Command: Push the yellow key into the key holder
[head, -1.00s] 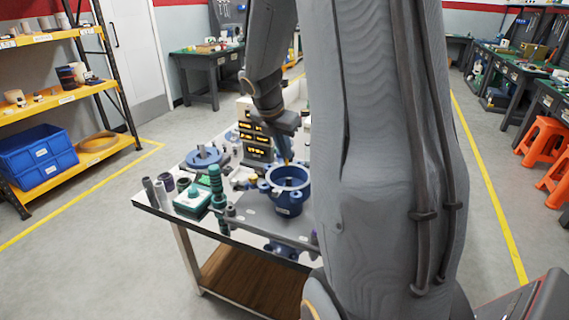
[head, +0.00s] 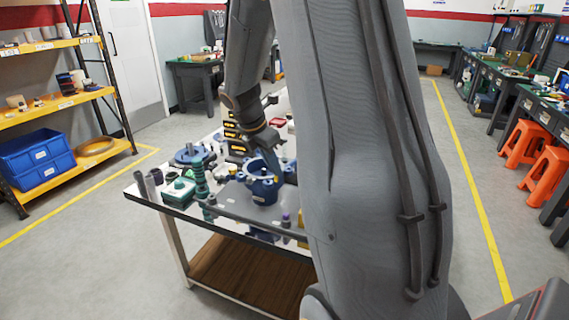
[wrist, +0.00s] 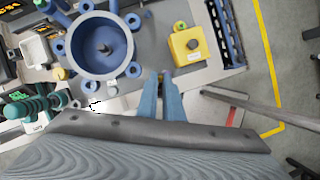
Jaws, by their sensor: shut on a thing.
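My gripper (wrist: 161,92) shows in the wrist view with its two blue fingers close together. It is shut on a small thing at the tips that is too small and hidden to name. In the head view my gripper (head: 274,160) hangs over the table at the blue round housing (head: 262,186). A yellow block (wrist: 188,46) with a dark round spot lies ahead and right of the fingertips in the wrist view, apart from them. I cannot tell whether it is the key holder. I cannot make out the yellow key for certain.
The blue housing (wrist: 75,62) stands open left of the fingers in the wrist view. A green-and-white box (head: 178,191) and a green ribbed post (head: 200,180) stand at the table's left. A grey bar (head: 245,219) crosses the front. My arm hides the table's right part.

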